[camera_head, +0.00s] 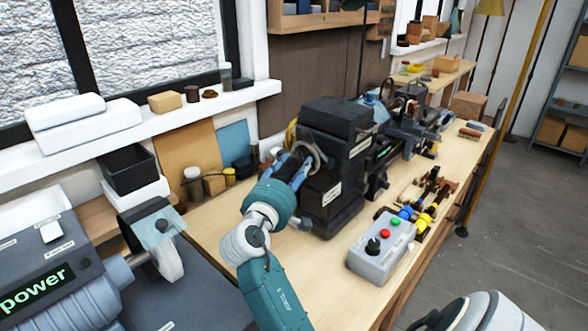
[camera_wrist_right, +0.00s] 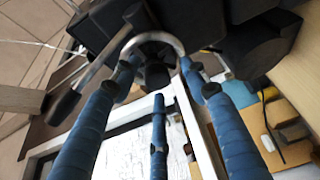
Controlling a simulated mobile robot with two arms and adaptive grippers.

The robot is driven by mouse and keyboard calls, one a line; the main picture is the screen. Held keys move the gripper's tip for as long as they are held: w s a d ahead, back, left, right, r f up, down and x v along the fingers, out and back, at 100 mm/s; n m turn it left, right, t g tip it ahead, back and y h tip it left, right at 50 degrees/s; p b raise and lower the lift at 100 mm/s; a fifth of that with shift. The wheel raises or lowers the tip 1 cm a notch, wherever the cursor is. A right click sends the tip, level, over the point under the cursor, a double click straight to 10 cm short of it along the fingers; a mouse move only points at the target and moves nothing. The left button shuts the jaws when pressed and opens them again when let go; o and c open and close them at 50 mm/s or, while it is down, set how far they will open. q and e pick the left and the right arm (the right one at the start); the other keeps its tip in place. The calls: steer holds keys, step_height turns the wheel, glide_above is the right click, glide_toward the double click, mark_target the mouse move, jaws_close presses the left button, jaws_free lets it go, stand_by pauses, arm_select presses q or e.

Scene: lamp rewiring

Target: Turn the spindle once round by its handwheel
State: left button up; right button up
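The handwheel (camera_wrist_right: 152,37) is a pale metal ring at the near end of the dark lathe headstock (camera_head: 333,128). In the right wrist view, a crank with a dark handle (camera_wrist_right: 64,106) extends to its lower left, and a dark hub (camera_wrist_right: 155,74) shows inside the ring. In the head view the handwheel (camera_head: 316,152) is partly behind my gripper. My right gripper (camera_head: 296,166) points at it, with its blue fingers spread wide. The fingertips (camera_wrist_right: 157,70) are close to the rim on either side; I cannot tell whether they touch. My left gripper is not in view.
A grey control box (camera_head: 372,262) with coloured buttons stands in front on the wooden bench (camera_head: 245,283). Several tools (camera_head: 428,200) lie beyond it. Jars (camera_head: 193,178) stand left of the headstock. A grey machine with a "power" display (camera_head: 38,290) is at lower left.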

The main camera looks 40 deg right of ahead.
steer(key=v, duration=0.7)
steer(key=shift+s+a, duration=0.15)
steer(key=shift+a, duration=0.05)
stand_by(0.4)
